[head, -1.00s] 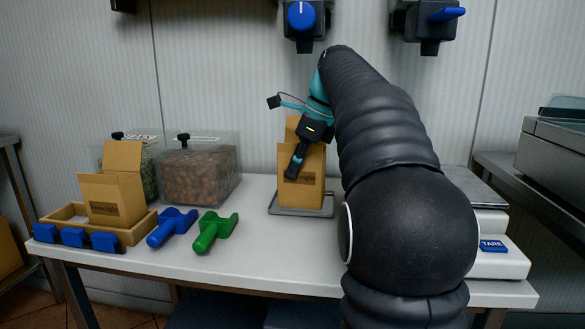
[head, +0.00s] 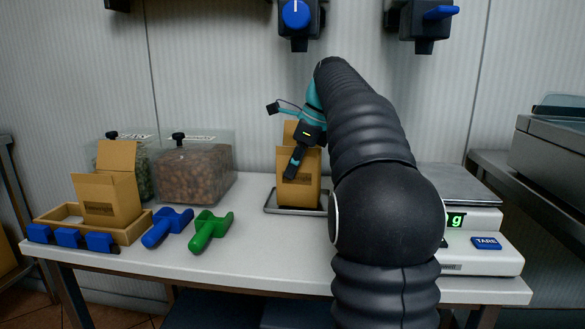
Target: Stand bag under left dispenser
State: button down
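An open brown paper bag (head: 311,170) stands upright at the drip tray (head: 268,207), below the left dispenser (head: 299,38) with its blue knob. A dark shadow lies under the bag; I cannot tell whether its base touches the tray. My gripper (head: 293,163) is at the bag's upper left, with one dark finger across its front face. The other finger is hidden, so its grip on the bag cannot be made out.
A second bag (head: 108,198) stands in a wooden tray (head: 134,233) at left. Blue clips (head: 70,238), a blue scoop (head: 167,227) and a green scoop (head: 210,230) lie nearby. Two clear bins stand behind. The scale (head: 480,258) is right of my arm; the right dispenser (head: 425,25) hangs above.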

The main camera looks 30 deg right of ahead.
jog(key=shift+f, duration=0.35)
dwell(0.3)
jog(key=c, duration=1.2)
grip_release()
jog(key=shift+c, duration=0.2)
jog(key=shift+r, duration=0.1)
jog(key=v, duration=1.1)
jog(key=shift+s+d+r, duration=0.2)
jog(key=shift+r, duration=0.1)
jog(key=shift+s, duration=0.1)
